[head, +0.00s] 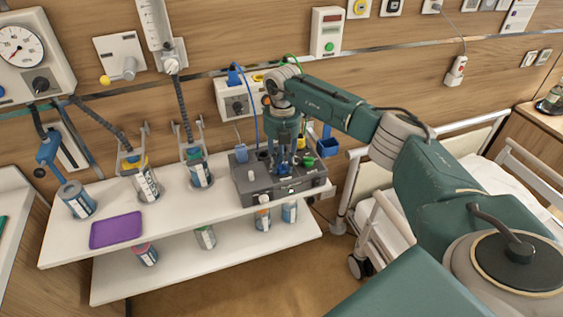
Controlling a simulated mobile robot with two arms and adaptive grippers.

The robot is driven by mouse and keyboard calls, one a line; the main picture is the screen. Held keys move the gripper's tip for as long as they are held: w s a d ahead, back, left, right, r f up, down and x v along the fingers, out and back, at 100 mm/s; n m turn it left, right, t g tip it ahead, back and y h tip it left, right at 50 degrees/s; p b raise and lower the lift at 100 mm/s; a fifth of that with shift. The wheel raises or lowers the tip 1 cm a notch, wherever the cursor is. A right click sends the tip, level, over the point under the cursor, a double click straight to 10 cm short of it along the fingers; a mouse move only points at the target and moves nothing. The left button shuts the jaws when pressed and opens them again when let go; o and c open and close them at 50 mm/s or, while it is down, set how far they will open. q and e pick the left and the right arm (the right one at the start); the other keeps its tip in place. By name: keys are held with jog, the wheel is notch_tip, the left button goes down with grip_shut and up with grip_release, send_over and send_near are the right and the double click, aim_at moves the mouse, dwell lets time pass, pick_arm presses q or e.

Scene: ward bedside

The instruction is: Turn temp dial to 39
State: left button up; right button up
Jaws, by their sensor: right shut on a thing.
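A dark grey box unit (285,190) with several controls on its top stands on the right part of the white shelf. My right gripper (284,168) reaches down from above onto the top of this unit. Its fingers are shut on what appears to be the temp dial, which they mostly hide. I cannot read the dial's scale or pointer. A small white knob (252,175) is on the unit left of the gripper, and a green knob (309,161) is close on its right. My left gripper is not in view.
A purple tray (116,230) and several labelled canisters stand on the white shelf (215,210) to the left. More bottles stand on the lower shelf. A blue cable (250,105) hangs behind the gripper. A bed with rails (375,215) is at right, below my arm.

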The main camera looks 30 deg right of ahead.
aim_at(284, 162)
jog(key=shift+w+d+r, duration=0.25)
jog(key=shift+d+r, duration=0.05)
jog(key=shift+d, duration=0.05)
jog(key=o, duration=0.9)
jog(key=shift+o, duration=1)
jog(key=shift+s+f, duration=0.15)
jog(key=shift+f, duration=0.05)
jog(key=shift+r, duration=0.25)
notch_tip(284, 162, up, 12)
jog(key=shift+f, duration=0.25)
jog(key=shift+d, duration=0.1)
jog(key=shift+o, duration=0.2)
